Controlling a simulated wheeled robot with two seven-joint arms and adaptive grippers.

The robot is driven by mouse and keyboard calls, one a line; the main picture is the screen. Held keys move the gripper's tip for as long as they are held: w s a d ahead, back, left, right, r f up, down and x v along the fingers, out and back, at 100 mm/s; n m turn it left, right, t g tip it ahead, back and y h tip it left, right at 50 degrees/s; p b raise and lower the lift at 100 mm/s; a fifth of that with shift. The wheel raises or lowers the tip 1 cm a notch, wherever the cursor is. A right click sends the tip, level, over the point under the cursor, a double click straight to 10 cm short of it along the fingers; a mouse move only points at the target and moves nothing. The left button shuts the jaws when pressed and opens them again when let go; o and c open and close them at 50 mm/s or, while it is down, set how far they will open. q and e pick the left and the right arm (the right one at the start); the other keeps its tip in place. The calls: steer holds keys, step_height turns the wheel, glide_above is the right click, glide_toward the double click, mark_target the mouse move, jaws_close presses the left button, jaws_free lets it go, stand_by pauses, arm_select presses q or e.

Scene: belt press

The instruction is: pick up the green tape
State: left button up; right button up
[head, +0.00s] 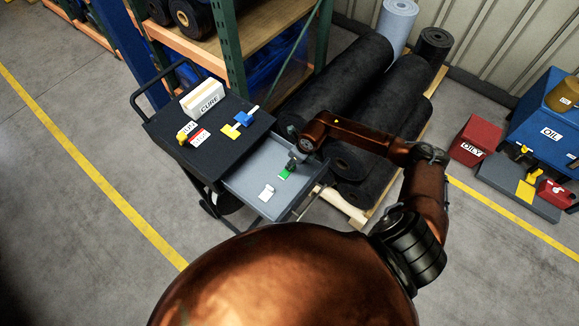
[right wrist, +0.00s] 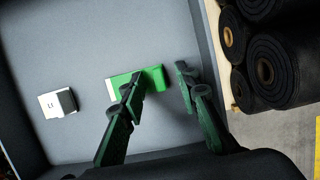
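The green tape (head: 285,175) lies in the open grey drawer (head: 245,182) of the dark cart. My right gripper (head: 292,164) is over the drawer, right at the tape. In the right wrist view, my right gripper (right wrist: 157,73) is open with its fingers apart. Its left finger crosses in front of the green tape (right wrist: 156,78) and hides part of it. The tape's right part shows between the fingers, with a gap to the right finger. I cannot tell whether a finger touches it. My left gripper is not in view.
A small white item (head: 267,193) lies in the drawer, left of the tape in the right wrist view (right wrist: 58,103). The cart top (head: 180,155) holds a white box (head: 202,98) and several small items. Black rolls (head: 345,75) lie on a pallet beside the drawer.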

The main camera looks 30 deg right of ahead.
steer(key=shift+c, duration=0.4)
jaws_close()
steer(key=shift+w+r+b, duration=0.1)
steer(key=shift+r+b, duration=0.2)
steer(key=shift+r, duration=0.1)
steer(key=b+v, duration=0.1)
steer(key=v, duration=0.1)
steer(key=shift+r, duration=0.35)
steer(key=s+d+r+b, duration=0.3)
steer(key=s+r, duration=0.6)
steer(key=s, duration=0.4)
steer(key=shift+s+r+b, duration=0.2)
steer(key=shift+r+b, duration=0.1)
